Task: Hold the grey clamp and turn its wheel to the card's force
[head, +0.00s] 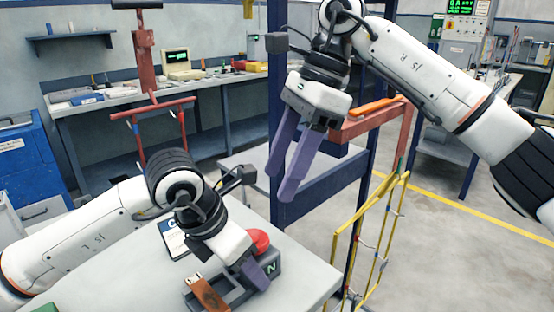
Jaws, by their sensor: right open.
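A grey device (272,268) marked "N" sits on the light table at the bottom centre, with a red round part (259,241) at its top. It looks like the grey clamp, and the red part may be its wheel. A brown strip (210,295) lies at its front left. A card (172,240) with a dark blue band lies behind it, partly covered by my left arm. My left gripper (254,274) points down at the device; one purple finger shows against it, the other is hidden. My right gripper (284,170) is open and empty, raised well above the table.
A dark blue post frame (318,190) stands beyond the table, with a red beam (352,129) carrying an orange part (375,106). A yellow rack (345,232) hangs at the table's right. A red stand (145,60) rises behind the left arm.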

